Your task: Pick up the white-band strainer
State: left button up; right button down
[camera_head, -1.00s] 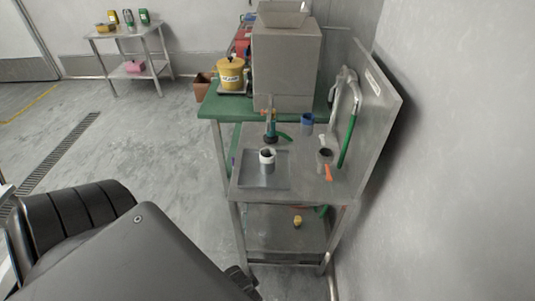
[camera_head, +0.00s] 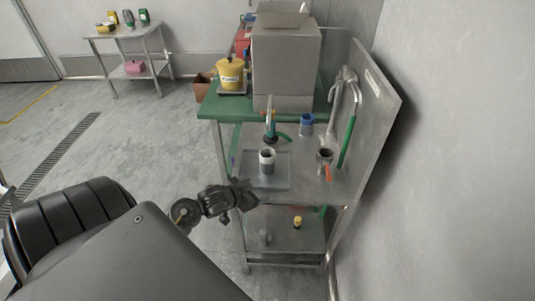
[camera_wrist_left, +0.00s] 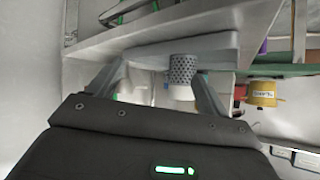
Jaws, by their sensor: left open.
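The white-band strainer (camera_head: 267,160), a grey cup-like cylinder with a white top rim, stands upright on a shallow metal tray (camera_head: 282,182) on the steel table. In the left wrist view, which looks upside down, its perforated grey body (camera_wrist_left: 183,70) and white band show beyond and between the fingers. My left gripper (camera_head: 250,194) is at the table's near-left edge, just in front of the strainer. The left wrist view shows its two fingers (camera_wrist_left: 160,80) spread apart, with nothing visibly held. My right gripper is not in view.
A blue-rimmed strainer (camera_head: 307,122) and a dark-topped one with an orange part (camera_head: 325,156) stand to the right. A tap with a green hose (camera_head: 271,130) is behind the tray. A grey machine (camera_head: 285,65) and yellow pot (camera_head: 230,74) stand farther back.

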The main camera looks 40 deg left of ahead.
aim_at(273, 153)
pick_arm(q)
jog(key=w+a+r+t+h, duration=0.2)
jog(key=w+a+r+t, duration=0.1)
jog(key=w+a+r, duration=0.3)
jog(key=x, duration=0.5)
jog(key=shift+w+a+f, duration=0.2)
jog(key=shift+a+f, duration=0.1)
jog(key=shift+f, duration=0.05)
jog(key=shift+w+p, duration=0.2)
jog(key=shift+p, duration=0.2)
jog(key=x, duration=0.3)
jog(key=p+x, duration=0.1)
jog(key=shift+w+f, duration=0.3)
jog(key=shift+f, duration=0.1)
jog(key=shift+c, duration=0.5)
jog(key=c, duration=0.9)
jog(key=shift+c, duration=0.7)
